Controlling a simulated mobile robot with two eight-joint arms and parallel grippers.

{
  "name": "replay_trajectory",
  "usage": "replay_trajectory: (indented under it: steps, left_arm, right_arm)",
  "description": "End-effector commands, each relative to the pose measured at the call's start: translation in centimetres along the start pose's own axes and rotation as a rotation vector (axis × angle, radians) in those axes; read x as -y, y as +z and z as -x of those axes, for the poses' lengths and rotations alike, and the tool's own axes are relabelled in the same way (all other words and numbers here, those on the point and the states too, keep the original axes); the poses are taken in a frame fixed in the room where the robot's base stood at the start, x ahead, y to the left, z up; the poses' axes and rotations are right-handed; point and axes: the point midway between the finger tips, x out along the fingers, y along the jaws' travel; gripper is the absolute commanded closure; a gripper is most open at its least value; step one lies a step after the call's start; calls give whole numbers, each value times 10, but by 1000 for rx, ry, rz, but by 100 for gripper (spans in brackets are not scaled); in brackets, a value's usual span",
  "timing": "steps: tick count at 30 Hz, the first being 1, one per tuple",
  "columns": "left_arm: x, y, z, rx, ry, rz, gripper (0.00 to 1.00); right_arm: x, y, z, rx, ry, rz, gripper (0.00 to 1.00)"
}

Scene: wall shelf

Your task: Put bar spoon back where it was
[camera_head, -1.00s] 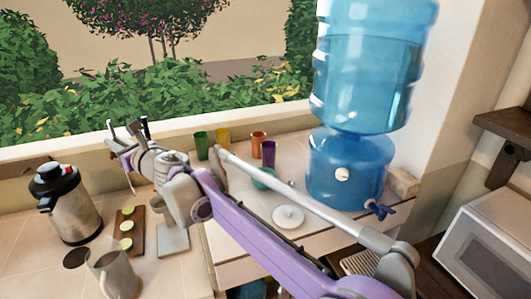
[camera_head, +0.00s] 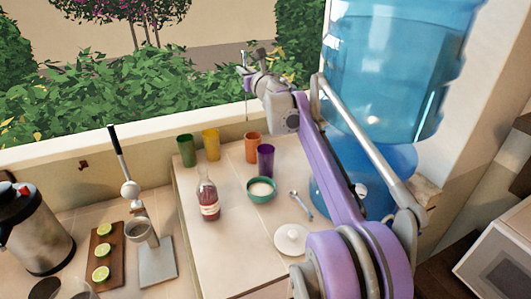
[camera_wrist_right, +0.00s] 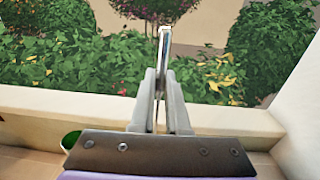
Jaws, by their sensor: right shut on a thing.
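My right gripper (camera_head: 252,60) is raised high, in front of the window and hedge, above the sill. In the right wrist view its fingers (camera_wrist_right: 160,95) are shut on a thin, shiny metal piece, the bar spoon (camera_wrist_right: 163,45), which stands upright between them. Only part of the spoon shows there; in the head view it is too thin to make out clearly. The held spoon is apart from the counter things. My left gripper is not in view.
Below are green (camera_head: 185,150), yellow (camera_head: 211,143), orange (camera_head: 252,147) and purple (camera_head: 265,160) cups, a red bottle (camera_head: 208,200), a teal bowl (camera_head: 261,190), a small spoon (camera_head: 302,205) and a white lid (camera_head: 292,240). A citrus press (camera_head: 130,192) stands left; a water dispenser (camera_head: 390,70) stands right.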

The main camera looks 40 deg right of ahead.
Motion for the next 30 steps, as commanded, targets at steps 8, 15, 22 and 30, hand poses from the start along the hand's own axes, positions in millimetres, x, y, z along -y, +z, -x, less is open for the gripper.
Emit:
replay_trajectory:
  steps: [8, 15, 22, 30]
  left_arm:
    - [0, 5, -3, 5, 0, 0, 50]
    - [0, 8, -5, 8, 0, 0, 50]
    - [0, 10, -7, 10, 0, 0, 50]
    - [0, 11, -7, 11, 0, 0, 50]
  right_arm:
    - [16, -19, 0, 0, -22, 1, 100]
    - [16, -57, 0, 0, -22, 0, 100]
    - [16, -84, -1, 0, -21, 1, 100]
    - [16, -98, -1, 1, -21, 1, 100]
